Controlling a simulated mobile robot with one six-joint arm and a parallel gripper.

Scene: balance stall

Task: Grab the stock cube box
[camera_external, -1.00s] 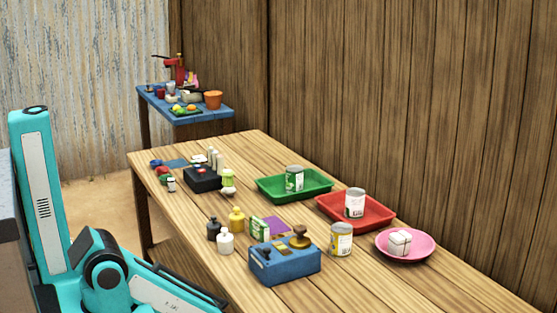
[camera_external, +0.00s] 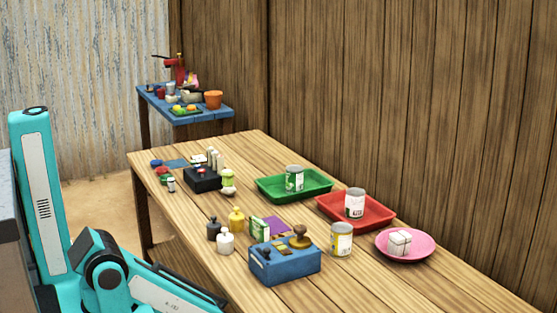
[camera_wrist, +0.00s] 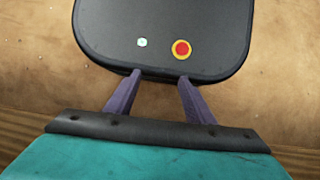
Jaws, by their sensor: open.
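A small upright green and white box (camera_external: 259,228) stands on the wooden table in the external view, behind the blue box and beside a purple card. It looks most like the stock cube box, but its label is too small to read. My gripper (camera_wrist: 158,77) shows in the wrist view with two purple fingers apart and nothing between them. It is outside the external view, where only part of my arm shows at the lower left. No table object shows in the wrist view, so the gripper is away from the box.
The blue box with a stamp (camera_external: 285,263) stands in front of the green box. Small bottles (camera_external: 226,241) stand to its left. The table's near right is bare.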

